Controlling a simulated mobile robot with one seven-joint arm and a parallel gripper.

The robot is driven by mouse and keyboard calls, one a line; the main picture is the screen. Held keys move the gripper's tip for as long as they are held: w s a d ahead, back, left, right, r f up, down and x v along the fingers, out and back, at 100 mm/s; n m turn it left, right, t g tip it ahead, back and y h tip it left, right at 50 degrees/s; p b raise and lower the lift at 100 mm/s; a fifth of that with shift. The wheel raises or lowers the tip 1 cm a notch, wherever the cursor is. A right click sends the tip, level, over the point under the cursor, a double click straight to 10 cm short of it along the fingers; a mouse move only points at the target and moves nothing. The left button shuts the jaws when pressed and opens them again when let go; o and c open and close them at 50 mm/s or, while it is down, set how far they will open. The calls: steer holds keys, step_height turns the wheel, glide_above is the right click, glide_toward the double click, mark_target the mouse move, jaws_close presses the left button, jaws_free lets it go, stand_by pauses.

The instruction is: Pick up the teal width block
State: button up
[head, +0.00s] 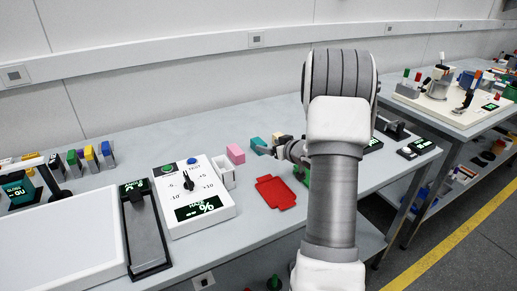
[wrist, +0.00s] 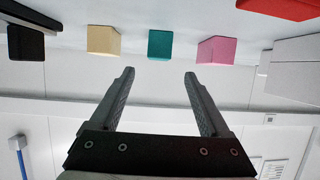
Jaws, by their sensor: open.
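The teal width block (wrist: 160,44) shows in the wrist view between a cream block and a pink block. In the head view the teal block (head: 257,143) stands on the grey bench, close to my gripper (head: 272,150). My gripper (wrist: 159,75) is open and empty in the wrist view. Its two fingers point toward the teal block, which lines up with the gap between them and appears beyond the fingertips.
The pink block (head: 236,153) and cream block (head: 283,138) flank the teal one. A red tray (head: 276,192) lies in front. The back wall is behind the bench.

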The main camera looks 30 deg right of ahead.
mark_target(259, 142)
steer(key=shift+b+x, duration=0.45)
steer(key=shift+x, duration=2.85)
steer(key=shift+d, duration=0.1)
jaws_close()
